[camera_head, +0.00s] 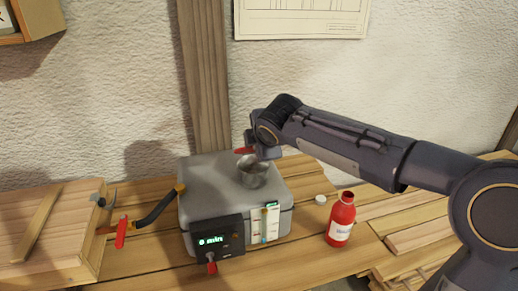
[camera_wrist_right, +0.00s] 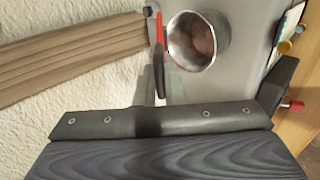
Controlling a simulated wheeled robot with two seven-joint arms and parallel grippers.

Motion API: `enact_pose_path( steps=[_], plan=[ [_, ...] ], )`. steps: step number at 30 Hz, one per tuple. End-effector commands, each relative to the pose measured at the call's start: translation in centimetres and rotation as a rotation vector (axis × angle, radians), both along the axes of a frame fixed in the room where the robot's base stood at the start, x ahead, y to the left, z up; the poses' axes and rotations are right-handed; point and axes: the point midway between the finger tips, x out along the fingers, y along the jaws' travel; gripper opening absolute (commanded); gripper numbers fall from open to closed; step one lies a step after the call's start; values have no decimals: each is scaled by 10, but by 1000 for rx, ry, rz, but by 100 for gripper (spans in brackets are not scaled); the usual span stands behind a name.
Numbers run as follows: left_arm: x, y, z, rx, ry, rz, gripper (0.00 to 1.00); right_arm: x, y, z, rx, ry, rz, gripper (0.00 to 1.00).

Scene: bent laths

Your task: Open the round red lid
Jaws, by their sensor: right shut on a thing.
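The round red lid (camera_head: 244,150) stands up, clear of the metal filler cup (camera_head: 252,172) on top of the grey box (camera_head: 215,180). In the right wrist view the lid (camera_wrist_right: 159,28) shows edge-on as a thin red strip, left of the round mouth of the metal cup (camera_wrist_right: 197,42), which is uncovered. My right gripper (camera_head: 257,150) is at the lid, above the cup; a dark finger (camera_wrist_right: 160,82) meets the lid's edge. It is shut on the lid, though the contact is partly hidden. My left gripper is not in view.
A control panel (camera_head: 216,241) with a green display and a red knob is on the box front, next to a white gauge strip (camera_head: 264,224). A red bottle (camera_head: 341,220) and a white cap (camera_head: 321,199) stand right. A black hose (camera_head: 158,207) and wooden crate (camera_head: 55,235) are left.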

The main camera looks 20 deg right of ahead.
Motion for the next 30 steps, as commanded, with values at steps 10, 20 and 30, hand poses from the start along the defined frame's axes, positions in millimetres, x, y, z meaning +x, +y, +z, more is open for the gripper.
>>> enact_pose_path(
  steps=[10, 20, 30],
  plan=[
    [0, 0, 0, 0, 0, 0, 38, 10, 0, 13, 1, -8, 0, 0],
    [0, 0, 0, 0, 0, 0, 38, 27, 0, 26, 1, -7, 1, 0],
    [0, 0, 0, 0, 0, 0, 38, 37, 0, 32, 1, -9, 1, 0]
  ],
)
